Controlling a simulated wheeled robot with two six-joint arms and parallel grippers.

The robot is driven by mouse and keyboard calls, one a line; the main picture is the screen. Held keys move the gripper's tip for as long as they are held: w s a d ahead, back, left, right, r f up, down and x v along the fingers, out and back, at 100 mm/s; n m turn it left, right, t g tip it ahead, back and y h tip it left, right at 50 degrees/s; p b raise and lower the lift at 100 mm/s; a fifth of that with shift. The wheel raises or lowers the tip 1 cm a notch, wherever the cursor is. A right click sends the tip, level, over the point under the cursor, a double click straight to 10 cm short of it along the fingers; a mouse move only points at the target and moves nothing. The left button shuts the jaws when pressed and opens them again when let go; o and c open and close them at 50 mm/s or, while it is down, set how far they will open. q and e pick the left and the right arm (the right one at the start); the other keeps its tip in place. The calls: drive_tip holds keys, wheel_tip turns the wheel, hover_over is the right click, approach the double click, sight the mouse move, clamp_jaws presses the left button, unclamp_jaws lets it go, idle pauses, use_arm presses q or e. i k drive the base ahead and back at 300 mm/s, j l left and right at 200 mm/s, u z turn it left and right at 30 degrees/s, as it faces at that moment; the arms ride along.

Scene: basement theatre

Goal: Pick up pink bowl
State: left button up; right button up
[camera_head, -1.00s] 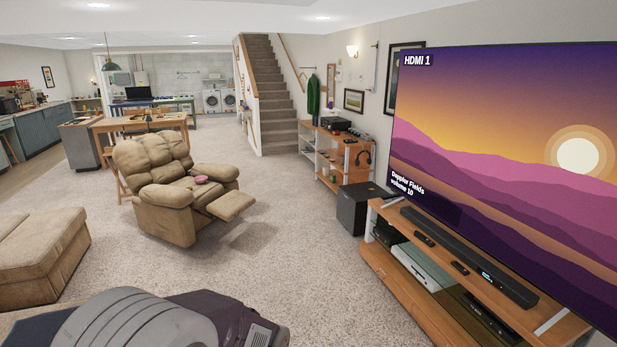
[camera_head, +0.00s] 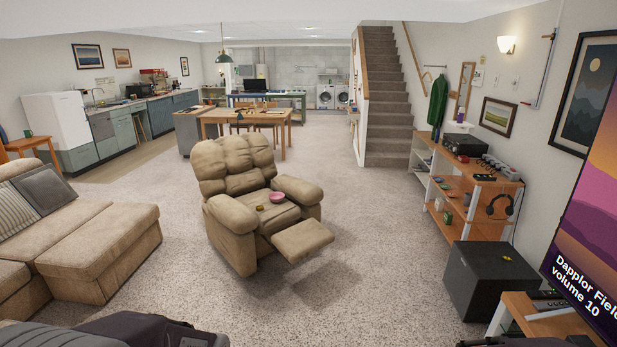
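The pink bowl (camera_head: 277,197) sits on the seat of the tan recliner (camera_head: 238,219), near the middle of the head view. It looks upright, and a small yellowish-brown item (camera_head: 259,208) lies to its left on the same seat. The recliner's footrest is out, pointing toward the lower right. The bowl is well away from me across the carpet. Neither of my grippers shows in this view.
A tan sectional sofa (camera_head: 105,247) stands at the left. A black box-shaped speaker (camera_head: 485,283) and the TV stand (camera_head: 548,322) are at the right, with wooden shelves (camera_head: 467,212) behind. Open carpet (camera_head: 375,240) lies right of the recliner.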

sight(275, 197)
drive_tip(key=i+j+u, duration=0.2)
drive_tip(key=i, duration=0.3)
drive_tip(key=i+u, duration=0.25)
drive_tip(key=i, duration=0.25)
drive_tip(key=i+u, duration=0.2)
drive_tip(key=i, duration=0.3)
drive_tip(key=i+l+u, duration=0.2)
drive_tip(key=i, duration=0.25)
drive_tip(key=i+l+u, duration=0.2)
drive_tip(key=i, duration=0.3)
drive_tip(key=i+l+u, duration=0.25)
drive_tip(key=i, duration=0.2)
drive_tip(key=i+z, duration=0.1)
drive_tip(key=i, duration=0.35)
drive_tip(key=i+j+z, duration=0.1)
drive_tip(key=i, duration=0.35)
drive_tip(key=i+j+z, duration=0.15)
drive_tip(key=i, duration=0.8)
